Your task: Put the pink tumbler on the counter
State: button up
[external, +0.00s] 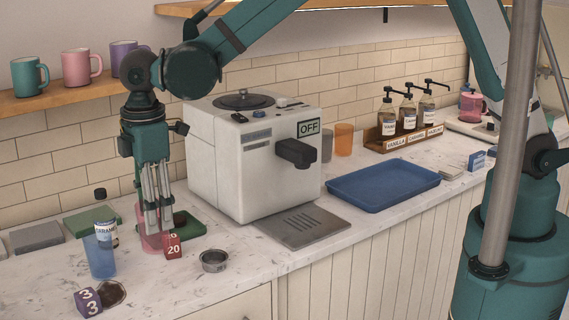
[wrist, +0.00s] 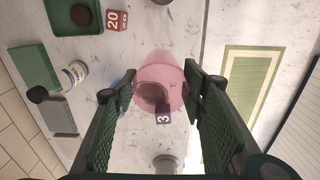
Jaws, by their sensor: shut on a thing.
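The pink tumbler (external: 152,232) is clear pink and upright at the left part of the counter (external: 205,290). My gripper (external: 155,205) points down and is shut on it. In the wrist view the tumbler (wrist: 172,74) sits between the two green finger pads. There, a dark patch on the counter and a purple cube marked 3 (wrist: 163,115) show behind and through it. The tumbler seems to be held above the counter, but the gap under its base is hard to judge.
A red cube (external: 172,246), a blue tumbler (external: 101,260), a green tray (external: 190,226) and a metal ring (external: 214,261) stand close by. The white coffee machine (external: 225,160) and its grey drip tray (external: 302,226) are to the right. Bare counter lies in front of the tumbler.

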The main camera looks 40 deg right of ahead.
jog(key=w+d+r+m+b, duration=0.7)
jog(key=w+d+r, duration=0.85)
jog(key=d, duration=0.25)
jog(key=w+d+r+m, duration=0.1)
jog(key=d+r, duration=0.2)
jog(key=d, duration=0.6)
jog(key=w+d+r+m, duration=0.15)
jog(key=d+r, duration=0.25)
jog(key=d, duration=0.4)
jog(key=w+d+r+m, duration=0.1)
jog(key=d+r+m, duration=0.15)
jog(key=d, duration=0.65)
jog(key=s+d+f+m+p, duration=0.1)
jog(key=d+f+p, duration=0.3)
jog(key=d, duration=0.5)
jog(key=d+f+m+p, duration=0.2)
jog(key=d+f+p, duration=0.15)
jog(key=d, duration=0.65)
jog(key=s+d+f+m+p, duration=0.1)
jog(key=d+f+p, duration=0.3)
jog(key=d, duration=0.5)
jog(key=w+d+f+m+b, duration=0.2)
jog(key=w+d+f, duration=0.1)
jog(key=d+f, duration=0.3)
jog(key=w+d+f+m+b, duration=0.1)
jog(key=w+d+f+b, duration=0.2)
jog(key=d+f, duration=0.4)
jog(key=shift+w+d+f+m, duration=0.15)
jog(key=shift+w+d+m, duration=0.25)
jog(key=shift+w+d, duration=0.15)
